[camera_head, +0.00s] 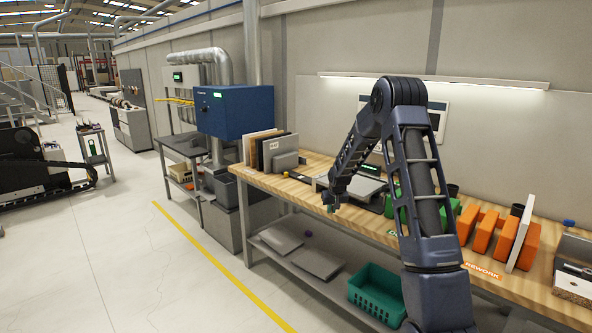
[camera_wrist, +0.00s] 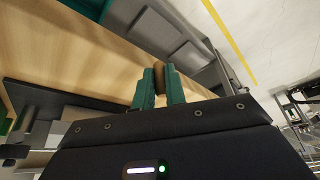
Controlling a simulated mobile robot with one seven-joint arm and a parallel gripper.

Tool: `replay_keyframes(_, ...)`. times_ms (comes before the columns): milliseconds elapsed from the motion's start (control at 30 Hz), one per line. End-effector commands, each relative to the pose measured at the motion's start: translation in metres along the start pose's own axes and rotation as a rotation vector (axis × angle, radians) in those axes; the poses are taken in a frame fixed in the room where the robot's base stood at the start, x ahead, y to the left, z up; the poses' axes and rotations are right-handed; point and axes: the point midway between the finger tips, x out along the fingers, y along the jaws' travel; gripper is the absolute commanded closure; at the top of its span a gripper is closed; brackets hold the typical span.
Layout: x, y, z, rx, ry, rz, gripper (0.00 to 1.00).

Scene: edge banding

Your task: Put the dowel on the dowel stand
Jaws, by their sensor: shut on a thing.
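My gripper (camera_head: 331,208) is over the front edge of the wooden workbench (camera_head: 313,166) in the head view. In the wrist view, the green fingers of my gripper (camera_wrist: 160,86) are close together. A short brown piece, seemingly the dowel (camera_wrist: 186,81), shows at the fingertips; the fingers hide much of it and its tilt is unclear. In the head view the held piece is too small to make out. I cannot pick out the dowel stand with certainty in either view; my arm covers part of the bench.
Upright panels (camera_head: 268,150) stand at the bench's left end. Orange blocks (camera_head: 505,240) and a white panel (camera_head: 520,236) stand on the right. A teal basket (camera_head: 378,293) and grey boards (camera_head: 318,263) lie on the lower shelf. The floor in front is clear.

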Motion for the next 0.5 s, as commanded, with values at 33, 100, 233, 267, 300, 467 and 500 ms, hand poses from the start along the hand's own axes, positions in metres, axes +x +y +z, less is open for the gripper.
replay_keyframes(33, 0.011, 0.007, 0.022, -0.006, -0.006, -0.003, 1.0)
replay_keyframes(100, 0.023, 0.015, 0.049, -0.018, -0.006, -0.009, 1.0)
replay_keyframes(233, 0.043, 0.027, 0.1, -0.042, -0.006, -0.019, 1.0)
replay_keyframes(267, 0.046, 0.03, 0.112, -0.046, -0.006, -0.021, 1.0)
replay_keyframes(300, 0.05, 0.033, 0.126, -0.052, -0.006, -0.023, 1.0)
replay_keyframes(467, 0.061, 0.043, 0.17, -0.072, -0.003, -0.031, 1.0)
replay_keyframes(500, 0.063, 0.045, 0.18, -0.076, -0.003, -0.032, 1.0)
